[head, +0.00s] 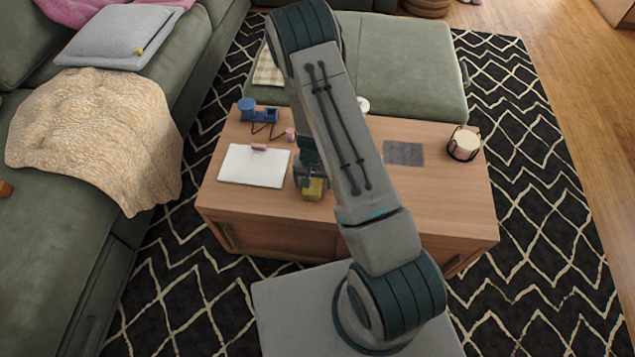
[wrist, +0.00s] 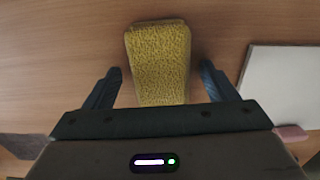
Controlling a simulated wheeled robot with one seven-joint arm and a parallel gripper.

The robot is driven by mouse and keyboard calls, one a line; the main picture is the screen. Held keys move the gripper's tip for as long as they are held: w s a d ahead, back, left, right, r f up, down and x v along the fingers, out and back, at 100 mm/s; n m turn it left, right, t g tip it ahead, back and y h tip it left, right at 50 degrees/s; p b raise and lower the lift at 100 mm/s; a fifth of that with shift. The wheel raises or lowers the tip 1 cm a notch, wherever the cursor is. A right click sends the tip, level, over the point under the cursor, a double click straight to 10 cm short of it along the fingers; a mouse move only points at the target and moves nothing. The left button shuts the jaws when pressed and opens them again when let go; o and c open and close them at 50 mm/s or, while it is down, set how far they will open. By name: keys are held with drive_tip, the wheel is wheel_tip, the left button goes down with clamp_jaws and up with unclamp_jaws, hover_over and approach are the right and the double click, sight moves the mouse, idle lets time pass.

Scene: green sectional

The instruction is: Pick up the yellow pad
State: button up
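The yellow pad (wrist: 160,60) is a fuzzy rectangular block on the wooden table. In the wrist view it stands upright in the picture between my gripper's two fingers, with gaps on both sides. My gripper (wrist: 162,78) is open, and its fingers do not touch the pad. In the head view the yellow pad (head: 314,189) shows near the table's front edge, partly hidden by my gripper (head: 312,180). I cannot tell the exact height of my fingers above the table.
A white clipboard (head: 254,166) lies left of the pad on the table (head: 440,195). A blue item (head: 262,115) sits behind it. A dark mat (head: 403,153) and a candle holder (head: 464,144) are on the right. Green sofas (head: 75,240) stand left and behind.

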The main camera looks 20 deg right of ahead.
sight(313, 181)
drive_tip(key=c, duration=0.9)
drive_tip(key=shift+r, duration=0.1)
drive_tip(key=shift+r, duration=0.55)
wheel_tip(313, 181, up, 3)
drive_tip(key=shift+p, duration=0.55)
drive_tip(key=s+d+r, duration=0.2)
drive_tip(key=d, duration=0.1)
drive_tip(key=s+d+r, duration=0.1)
drive_tip(key=d+r, duration=0.1)
drive_tip(key=d, duration=0.1)
drive_tip(key=s+d+r, duration=0.2)
drive_tip(key=d, duration=0.2)
drive_tip(key=shift+s+d+r, duration=0.1)
drive_tip(key=shift+s+r, duration=0.25)
